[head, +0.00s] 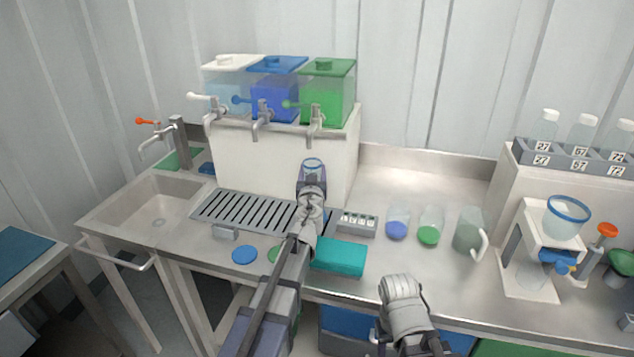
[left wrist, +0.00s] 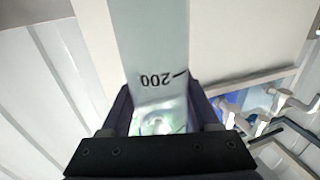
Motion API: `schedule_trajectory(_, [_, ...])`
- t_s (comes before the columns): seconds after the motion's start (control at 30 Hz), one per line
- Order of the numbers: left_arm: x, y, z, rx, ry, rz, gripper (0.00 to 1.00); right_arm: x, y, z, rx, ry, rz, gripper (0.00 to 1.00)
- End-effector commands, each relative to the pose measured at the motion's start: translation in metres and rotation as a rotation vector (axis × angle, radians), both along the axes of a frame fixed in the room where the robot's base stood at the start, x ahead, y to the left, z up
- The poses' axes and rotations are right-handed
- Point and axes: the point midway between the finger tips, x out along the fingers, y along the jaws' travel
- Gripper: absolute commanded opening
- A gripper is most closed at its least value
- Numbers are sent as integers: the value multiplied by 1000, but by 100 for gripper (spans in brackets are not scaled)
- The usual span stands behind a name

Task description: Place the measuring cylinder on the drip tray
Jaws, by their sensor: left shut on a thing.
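The measuring cylinder (head: 313,164) is clear, and only its blue-rimmed top shows in the head view, above my left gripper (head: 312,180). In the left wrist view the clear cylinder (left wrist: 150,45) with its "200" mark stands between the two dark fingers, which are shut on it. The drip tray (head: 240,209) is a dark slatted grate on the counter below the taps. My left gripper is over the tray's right end, in front of the white dispenser stand. The cylinder's base is hidden in the head view. My right gripper's fingers do not show.
Blue, green and clear tanks with taps (head: 262,132) stand above the tray. A sink (head: 155,210) is left.

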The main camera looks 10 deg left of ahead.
Motion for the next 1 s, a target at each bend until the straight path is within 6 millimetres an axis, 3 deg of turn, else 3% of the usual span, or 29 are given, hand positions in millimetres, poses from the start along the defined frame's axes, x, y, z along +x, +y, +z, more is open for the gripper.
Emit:
schedule_trajectory(0.03, [0, 3, -15, 0, 0, 2, 0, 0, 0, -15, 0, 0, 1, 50])
schedule_trajectory(0.1, [0, 4, -22, 0, 0, 1, 0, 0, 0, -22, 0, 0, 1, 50])
schedule_trajectory(0.57, [0, 5, -25, 0, 0, 0, 0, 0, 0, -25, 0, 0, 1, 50])
schedule_trajectory(0.6, [0, 5, -24, 0, 0, 0, 65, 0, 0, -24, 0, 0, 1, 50])
schedule_trajectory(0.83, [0, 5, -23, 0, 0, 0, 91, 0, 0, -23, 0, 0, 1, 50])
schedule_trajectory(1.0, [0, 5, -23, 0, 0, 0, 92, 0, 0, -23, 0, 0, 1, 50])
